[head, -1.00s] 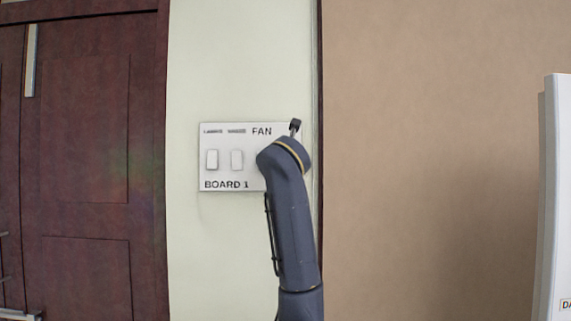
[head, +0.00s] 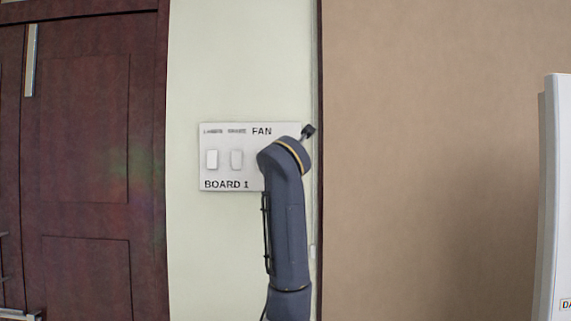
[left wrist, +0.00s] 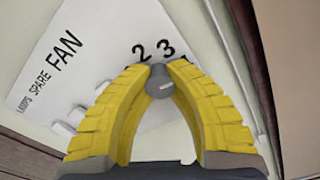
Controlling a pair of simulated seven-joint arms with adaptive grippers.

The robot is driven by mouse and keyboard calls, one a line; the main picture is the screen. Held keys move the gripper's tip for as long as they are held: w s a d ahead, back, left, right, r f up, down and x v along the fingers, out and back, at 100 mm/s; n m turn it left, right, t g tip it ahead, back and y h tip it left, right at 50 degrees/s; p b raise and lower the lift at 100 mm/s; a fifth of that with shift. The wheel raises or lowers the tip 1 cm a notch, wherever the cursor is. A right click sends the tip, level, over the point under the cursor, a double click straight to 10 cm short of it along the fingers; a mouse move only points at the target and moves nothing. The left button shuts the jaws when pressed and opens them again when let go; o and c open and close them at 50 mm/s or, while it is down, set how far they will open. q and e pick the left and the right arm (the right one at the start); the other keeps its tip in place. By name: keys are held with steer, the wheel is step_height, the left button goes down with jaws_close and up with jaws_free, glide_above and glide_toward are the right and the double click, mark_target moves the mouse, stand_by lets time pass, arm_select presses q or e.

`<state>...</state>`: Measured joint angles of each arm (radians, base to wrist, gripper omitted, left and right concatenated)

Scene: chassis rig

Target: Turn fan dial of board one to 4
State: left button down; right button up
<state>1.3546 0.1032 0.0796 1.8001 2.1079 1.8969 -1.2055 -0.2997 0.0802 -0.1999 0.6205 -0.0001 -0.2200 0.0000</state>
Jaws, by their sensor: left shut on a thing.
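Board one (head: 225,172), a white panel lettered BOARD 1 and FAN, is on the pale wall. My left arm covers its right part, so the fan dial is hidden in the head view. In the left wrist view the fan dial (left wrist: 159,85) is a round grey knob with a short white mark on its face. The yellow fingers of my left gripper (left wrist: 160,69) are shut on it from both sides. The numbers 2 and 3 show beyond the fingertips; other numbers are hidden by the fingers. My right gripper is not in view.
Two white rocker switches (head: 224,159) sit left of the dial on the board. A dark red door (head: 85,160) is at the left. A brown wall (head: 430,160) and a white panel (head: 556,200) are at the right.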

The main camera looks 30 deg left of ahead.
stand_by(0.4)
arm_select(q)
steer(key=c, duration=1.1)
jaws_free()
steer(key=shift+s, duration=0.1)
steer(key=v, duration=1.2)
steer(key=shift+f, duration=0.1)
